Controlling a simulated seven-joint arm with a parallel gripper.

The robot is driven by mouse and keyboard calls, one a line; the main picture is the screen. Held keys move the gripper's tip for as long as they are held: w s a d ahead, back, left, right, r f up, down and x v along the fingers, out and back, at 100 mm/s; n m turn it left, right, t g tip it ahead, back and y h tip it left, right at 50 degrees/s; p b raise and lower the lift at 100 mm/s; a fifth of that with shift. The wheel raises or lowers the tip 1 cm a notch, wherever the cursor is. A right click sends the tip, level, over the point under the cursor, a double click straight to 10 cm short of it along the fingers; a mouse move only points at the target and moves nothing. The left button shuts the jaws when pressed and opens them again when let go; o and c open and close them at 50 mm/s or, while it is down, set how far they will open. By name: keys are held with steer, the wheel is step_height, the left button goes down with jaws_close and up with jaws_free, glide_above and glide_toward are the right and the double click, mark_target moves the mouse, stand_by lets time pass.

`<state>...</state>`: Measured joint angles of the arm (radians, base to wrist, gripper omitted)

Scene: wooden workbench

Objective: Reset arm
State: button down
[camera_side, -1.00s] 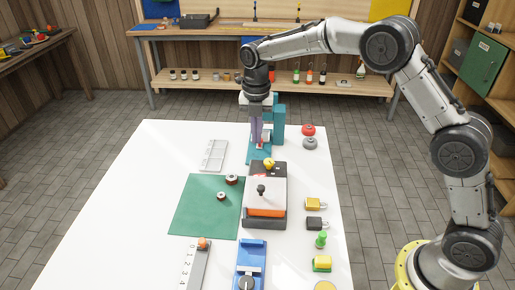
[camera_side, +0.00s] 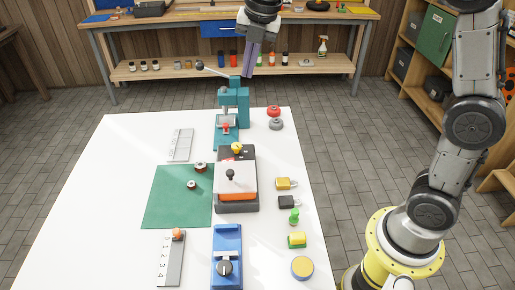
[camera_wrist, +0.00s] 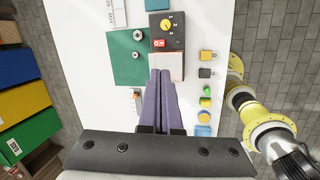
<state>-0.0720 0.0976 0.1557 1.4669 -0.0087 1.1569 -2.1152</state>
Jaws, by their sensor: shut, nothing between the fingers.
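My gripper (camera_side: 248,72) hangs high above the far end of the white table, with its purple fingers together and nothing between them. In the wrist view the shut fingers (camera_wrist: 160,74) point over the table. A teal press (camera_side: 242,108) stands upright below my gripper, apart from it. Its lever ends in a dark ball (camera_side: 200,66) that sticks out to the left. A small red part (camera_side: 226,128) is at the foot of the press.
A black and orange box (camera_side: 237,190) with a yellow knob stands mid-table, beside a green mat (camera_side: 165,212). A blue device (camera_side: 227,245) is nearer. Padlocks (camera_side: 286,184) and small items line the right side. A workbench (camera_side: 150,30) stands behind. The air around my gripper is clear.

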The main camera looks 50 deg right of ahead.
steer(key=s+d+r+m+t, duration=0.1)
steer(key=s+r+m, duration=0.1)
steer(key=s+m, duration=0.5)
steer(key=s+d+r+m+t, duration=0.1)
steer(key=s+d+r+m, duration=0.1)
steer(key=s, duration=0.9)
steer(key=s+f+m, duration=0.9)
steer(key=m, duration=0.7)
steer(key=shift+s+f+t, duration=0.3)
